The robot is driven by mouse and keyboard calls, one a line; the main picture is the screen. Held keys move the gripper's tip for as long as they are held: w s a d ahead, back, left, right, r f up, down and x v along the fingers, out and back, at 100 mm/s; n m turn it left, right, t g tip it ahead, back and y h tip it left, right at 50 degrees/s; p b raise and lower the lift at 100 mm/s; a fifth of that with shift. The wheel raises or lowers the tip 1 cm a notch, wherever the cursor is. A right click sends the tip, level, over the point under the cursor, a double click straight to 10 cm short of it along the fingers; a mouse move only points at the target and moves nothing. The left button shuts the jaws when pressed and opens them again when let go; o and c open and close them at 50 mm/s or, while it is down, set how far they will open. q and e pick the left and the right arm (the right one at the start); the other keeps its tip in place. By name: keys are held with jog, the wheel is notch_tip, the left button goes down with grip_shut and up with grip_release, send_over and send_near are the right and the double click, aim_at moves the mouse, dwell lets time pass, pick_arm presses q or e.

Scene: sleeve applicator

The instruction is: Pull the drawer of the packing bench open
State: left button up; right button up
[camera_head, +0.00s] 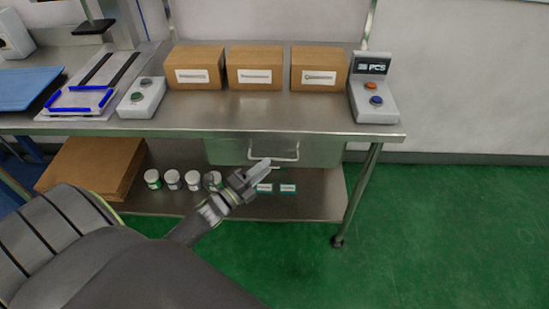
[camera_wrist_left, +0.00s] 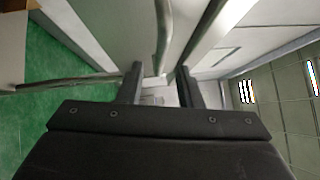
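The packing bench (camera_head: 215,122) is a metal table with a grey drawer (camera_head: 228,151) under its top. The drawer looks shut, its front close below the bench edge. A bent metal handle (camera_head: 288,158) sits on the drawer front. My left gripper (camera_head: 264,167) is just in front of and slightly below the handle. In the left wrist view its two fingers (camera_wrist_left: 159,88) stand apart, with a curved bar that looks like the handle (camera_wrist_left: 163,38) ahead of the gap. I cannot tell whether they touch it. My right gripper is not in view.
Three cardboard boxes (camera_head: 254,68) and a button box (camera_head: 374,100) stand on the bench. The lower shelf (camera_head: 311,205) carries several white jars (camera_head: 172,180), small labelled packs (camera_head: 288,188) and flat cardboard (camera_head: 90,165). Green floor (camera_head: 450,230) is clear at the right.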

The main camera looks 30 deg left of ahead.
aim_at(274, 159)
pick_arm(q)
jog(key=x, duration=0.5)
jog(key=shift+s, duration=0.1)
grip_shut()
